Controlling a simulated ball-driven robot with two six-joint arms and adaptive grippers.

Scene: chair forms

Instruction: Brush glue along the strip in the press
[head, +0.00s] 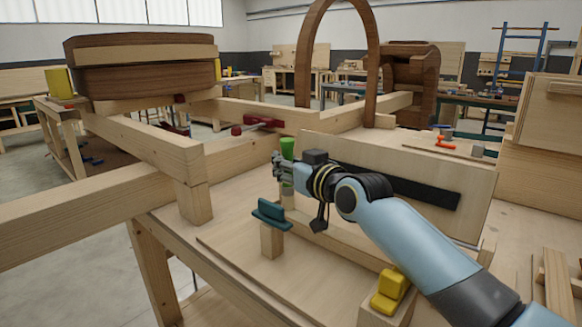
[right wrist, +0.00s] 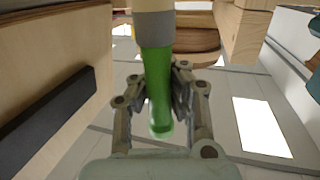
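My right gripper (head: 284,170) is shut on the green handle of a brush (head: 287,148), held roughly upright above the bench. In the right wrist view the brush (right wrist: 157,85) has a grey collar and a pale end, with a finger on each side of its handle. A light wooden strip (head: 345,243) lies low on the board below my right forearm, between a teal-topped block (head: 271,214) and a yellow block (head: 390,290). I cannot tell whether the brush's pale end touches anything. My left gripper is out of view.
An upright wooden panel with a black band (head: 410,185) stands just behind my right gripper; the band also shows at left in the right wrist view (right wrist: 45,110). Wooden beams (head: 140,145) and a red-handled clamp (head: 262,122) lie beyond. The board's front left is clear.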

